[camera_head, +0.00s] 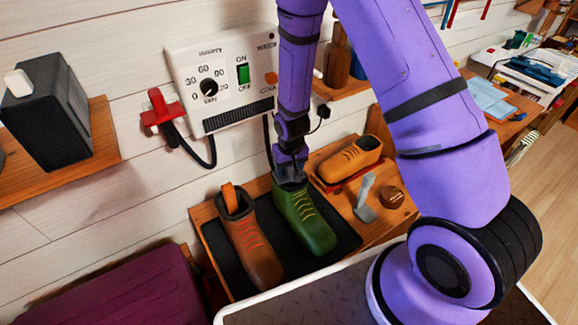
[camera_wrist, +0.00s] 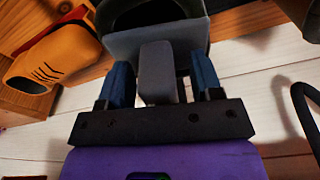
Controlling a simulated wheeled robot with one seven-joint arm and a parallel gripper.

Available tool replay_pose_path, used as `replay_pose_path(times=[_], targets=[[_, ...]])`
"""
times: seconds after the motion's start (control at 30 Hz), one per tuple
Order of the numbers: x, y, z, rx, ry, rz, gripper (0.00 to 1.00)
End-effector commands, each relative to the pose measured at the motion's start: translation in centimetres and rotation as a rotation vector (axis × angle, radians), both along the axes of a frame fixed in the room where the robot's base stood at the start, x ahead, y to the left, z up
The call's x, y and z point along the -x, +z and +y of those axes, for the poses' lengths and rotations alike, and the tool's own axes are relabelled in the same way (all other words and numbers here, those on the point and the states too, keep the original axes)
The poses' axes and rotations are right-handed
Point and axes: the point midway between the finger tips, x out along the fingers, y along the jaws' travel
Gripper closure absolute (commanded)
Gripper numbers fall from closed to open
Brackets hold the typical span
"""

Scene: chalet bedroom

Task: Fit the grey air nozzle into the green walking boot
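The green walking boot (camera_head: 306,222) stands on a black mat, its toe toward the front right. The grey air nozzle (camera_head: 290,173) is at the boot's opening, directly below my gripper (camera_head: 290,158). How deep it sits in the boot is hidden. In the wrist view, the nozzle's grey block (camera_wrist: 157,72) lies between my two blue fingers (camera_wrist: 163,82), with a gap showing on each side. My gripper looks open around it. A dark opening (camera_wrist: 155,12) shows beyond the grey plate.
A brown boot (camera_head: 250,245) with an orange insert stands left of the green boot. An orange shoe (camera_head: 350,158), also in the wrist view (camera_wrist: 58,52), a grey bracket-like piece (camera_head: 365,198) and a round brown item (camera_head: 392,197) lie right. A wall control box (camera_head: 222,80) with hoses is behind.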

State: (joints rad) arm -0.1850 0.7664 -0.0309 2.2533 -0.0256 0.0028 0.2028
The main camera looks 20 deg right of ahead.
Motion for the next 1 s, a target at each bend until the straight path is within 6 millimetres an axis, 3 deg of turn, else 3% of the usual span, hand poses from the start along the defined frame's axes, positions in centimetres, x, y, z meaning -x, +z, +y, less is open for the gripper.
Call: replay_pose_path(times=[0.27, 0.7, 1.0], targets=[[0.1, 1.0, 0.0, 0.000, 0.000, -0.001, 0.41], [0.8, 7.6, 0.0, -0.001, 0.000, -0.003, 0.41], [1.2, 10.4, 0.0, 0.000, 0.000, -0.001, 0.41]])
